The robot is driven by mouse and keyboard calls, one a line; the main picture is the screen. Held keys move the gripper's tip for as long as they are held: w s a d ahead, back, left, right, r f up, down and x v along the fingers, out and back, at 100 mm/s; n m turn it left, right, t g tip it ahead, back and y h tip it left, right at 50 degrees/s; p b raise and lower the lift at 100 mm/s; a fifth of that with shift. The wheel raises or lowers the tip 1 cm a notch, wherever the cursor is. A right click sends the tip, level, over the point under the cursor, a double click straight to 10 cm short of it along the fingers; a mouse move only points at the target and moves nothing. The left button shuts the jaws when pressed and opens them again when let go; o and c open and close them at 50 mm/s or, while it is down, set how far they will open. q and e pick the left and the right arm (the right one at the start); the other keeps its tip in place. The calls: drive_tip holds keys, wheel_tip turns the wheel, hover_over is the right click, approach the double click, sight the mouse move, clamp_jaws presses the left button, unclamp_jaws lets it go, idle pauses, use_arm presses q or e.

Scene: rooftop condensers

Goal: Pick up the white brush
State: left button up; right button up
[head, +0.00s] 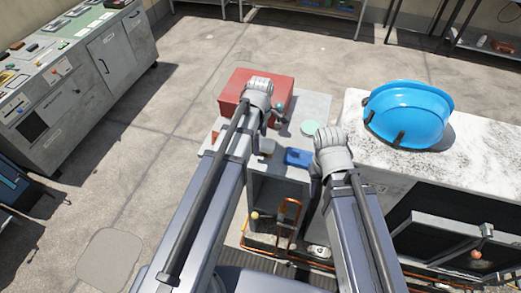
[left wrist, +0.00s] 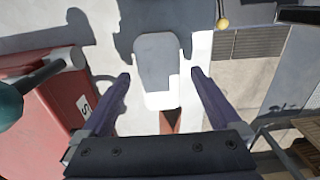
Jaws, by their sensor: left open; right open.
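A pale, round-cornered piece that looks like the white brush (left wrist: 171,98) lies flat on the light grey top in the left wrist view, mostly in shadow. A red-brown wedge shows just below it; I cannot tell whether they are joined. My left gripper (left wrist: 163,76) is open above it, one finger on each side, with nothing held. In the head view my left arm hides that spot; its gripper (head: 271,118) is only partly visible. My right gripper (head: 319,171) is open beside the marble counter, largely hidden by its own wrist.
A red box (head: 246,84) stands beyond my left gripper. A blue tray (head: 298,157) and a pale green disc (head: 310,128) lie between the arms. A blue hard hat (head: 408,108) rests on the marble counter (head: 480,160) at right. Copper pipes run below.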

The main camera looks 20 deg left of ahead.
sight(261, 142)
use_arm(q)
wheel_tip(261, 142, down, 2)
drive_tip(key=shift+b, duration=0.45)
drive_tip(key=shift+r, duration=0.1)
use_arm(e)
drive_tip(key=shift+f, duration=0.85)
use_arm(q)
drive_tip(key=c, duration=1.5)
drive_tip(key=shift+r, duration=0.2)
use_arm(e)
drive_tip(key=shift+r, duration=0.15)
use_arm(q)
wheel_tip(261, 142, up, 10)
drive_tip(key=p, duration=1)
drive_tip(key=shift+f, duration=0.1)
use_arm(e)
wheel_tip(261, 142, up, 10)
use_arm(q)
drive_tip(key=shift+f, duration=0.1)
